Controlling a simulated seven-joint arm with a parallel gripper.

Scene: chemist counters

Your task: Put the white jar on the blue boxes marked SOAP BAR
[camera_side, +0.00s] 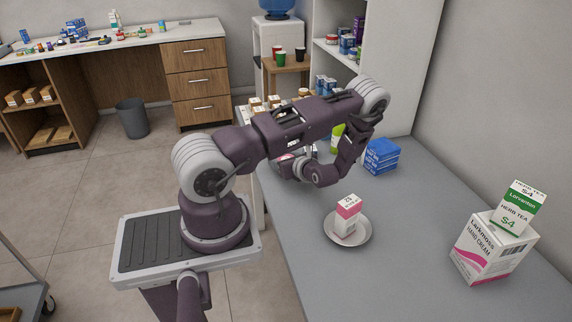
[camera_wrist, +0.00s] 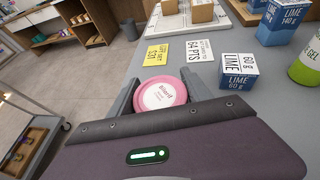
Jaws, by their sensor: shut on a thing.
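A round jar with a pink rim and a white labelled top (camera_wrist: 162,95) sits between the two fingers of my gripper (camera_wrist: 166,92) in the wrist view. The fingers are shut on its sides. In the side view my gripper (camera_side: 287,163) is low over the far left part of the grey counter, and my arm mostly hides the jar.
A white saucer (camera_side: 360,238) with a pink and white carton (camera_side: 347,215) is nearer. A hand cream box (camera_side: 492,250) bears a herb tea box (camera_side: 519,207). A blue and white LIME box (camera_wrist: 239,72), a green tube (camera_wrist: 306,68) and price cards (camera_wrist: 187,52) are near my gripper.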

